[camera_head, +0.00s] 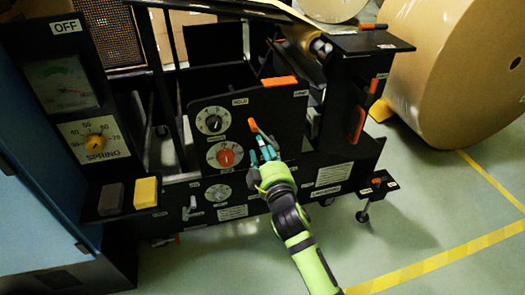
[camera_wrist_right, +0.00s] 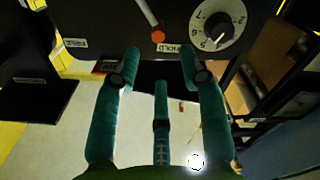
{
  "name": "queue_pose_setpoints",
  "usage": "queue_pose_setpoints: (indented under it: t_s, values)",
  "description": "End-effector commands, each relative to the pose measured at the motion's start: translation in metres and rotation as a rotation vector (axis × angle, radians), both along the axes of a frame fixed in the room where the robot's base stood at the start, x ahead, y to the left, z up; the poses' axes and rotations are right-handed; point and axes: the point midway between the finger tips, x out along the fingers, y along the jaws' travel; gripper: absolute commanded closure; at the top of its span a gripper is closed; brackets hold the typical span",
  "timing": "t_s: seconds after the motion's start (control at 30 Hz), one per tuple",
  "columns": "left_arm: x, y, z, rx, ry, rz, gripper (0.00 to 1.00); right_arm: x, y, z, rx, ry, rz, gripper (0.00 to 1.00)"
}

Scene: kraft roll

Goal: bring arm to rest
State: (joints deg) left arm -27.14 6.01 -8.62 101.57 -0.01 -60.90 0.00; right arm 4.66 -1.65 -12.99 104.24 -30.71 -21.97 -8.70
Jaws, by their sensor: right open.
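My right arm, green and black, reaches up from the bottom of the head view. Its right gripper (camera_head: 262,150) is in front of the black machine panel (camera_head: 265,103), close to an orange-tipped lever (camera_head: 253,125). In the right wrist view the gripper's teal fingers (camera_wrist_right: 158,75) are spread apart with nothing between them. Beyond the fingertips there is a lever with an orange end (camera_wrist_right: 157,35) and a round white dial (camera_wrist_right: 218,25). I cannot tell in the head view whether the fingers touch the lever. My left gripper is not in view.
Dials (camera_head: 225,154) sit left of the gripper. A yellow block (camera_head: 145,192) and a grey block (camera_head: 111,199) are on a ledge at left. A big kraft roll (camera_head: 455,75) stands at right. The floor at lower right is clear, with yellow tape (camera_head: 440,260).

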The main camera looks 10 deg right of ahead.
Motion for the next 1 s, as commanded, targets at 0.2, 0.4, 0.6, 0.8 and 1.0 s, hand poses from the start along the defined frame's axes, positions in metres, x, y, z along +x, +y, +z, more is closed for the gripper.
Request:
queue_pose_setpoints:
  t_s: [0.2,0.4,0.6,0.8,1.0]
  values:
    - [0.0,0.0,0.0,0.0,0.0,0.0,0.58,0.0,0.0,0.0,0.0,0.0,0.0,0.58]
    - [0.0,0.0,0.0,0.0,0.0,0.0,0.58,-0.012,-0.008,-0.04,0.034,0.107,-0.019,0.58]
    - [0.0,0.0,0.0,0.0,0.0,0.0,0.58,-0.073,-0.032,-0.161,0.149,0.461,-0.093,0.58]
    - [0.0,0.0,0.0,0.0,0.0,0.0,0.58,-0.174,-0.05,-0.27,0.262,0.843,-0.188,0.58]
    - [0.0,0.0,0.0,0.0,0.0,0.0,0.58,-0.271,-0.06,-0.332,0.336,1.138,-0.271,0.58]
